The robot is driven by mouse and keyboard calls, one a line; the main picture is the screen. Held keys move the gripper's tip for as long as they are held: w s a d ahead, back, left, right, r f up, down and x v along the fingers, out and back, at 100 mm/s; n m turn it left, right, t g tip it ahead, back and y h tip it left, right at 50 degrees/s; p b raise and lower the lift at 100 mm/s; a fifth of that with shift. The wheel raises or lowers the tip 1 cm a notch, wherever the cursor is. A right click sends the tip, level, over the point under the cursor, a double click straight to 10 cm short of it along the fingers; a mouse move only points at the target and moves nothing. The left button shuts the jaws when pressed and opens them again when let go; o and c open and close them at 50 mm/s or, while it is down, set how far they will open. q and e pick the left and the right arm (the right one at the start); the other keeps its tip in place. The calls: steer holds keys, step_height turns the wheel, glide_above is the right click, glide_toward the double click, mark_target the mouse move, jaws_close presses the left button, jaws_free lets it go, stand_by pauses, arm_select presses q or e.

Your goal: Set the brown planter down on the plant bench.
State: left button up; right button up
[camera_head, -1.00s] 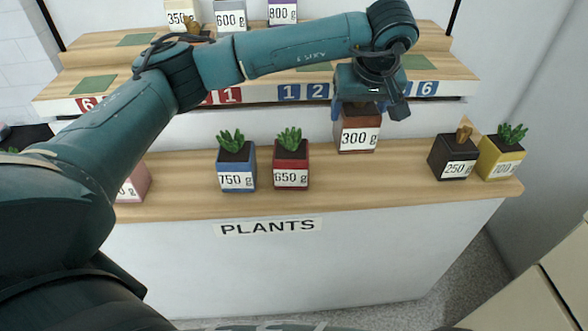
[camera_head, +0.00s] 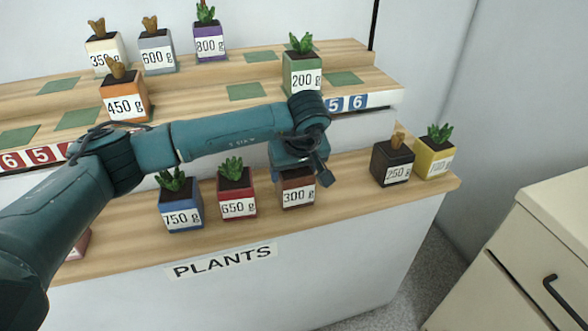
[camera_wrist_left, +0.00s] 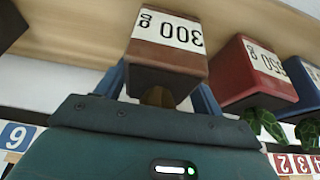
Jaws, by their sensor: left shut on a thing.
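The brown planter (camera_head: 297,190), labelled 300 g, is upright at the plant bench (camera_head: 340,172), to the right of a red planter and apart from it. My left gripper (camera_head: 297,172) comes down over it from above and is shut on it. In the left wrist view, the brown planter (camera_wrist_left: 165,62) sits between the blue fingers, and wood is behind its base. I cannot tell whether the base touches the bench. The planter's top and plant are mostly hidden by the gripper. My right gripper is not in view.
A red 650 g planter (camera_head: 237,193) and a blue 750 g planter (camera_head: 181,205) stand to the left. A dark 250 g planter (camera_head: 392,162) and a yellow planter (camera_head: 434,155) stand to the right, with bare bench between. A stepped shelf (camera_head: 365,62) with several planters rises behind.

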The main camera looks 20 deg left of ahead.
arm_select(q)
steer(key=o, duration=0.7)
steer(key=shift+f, duration=0.15)
steer(key=o, duration=0.5)
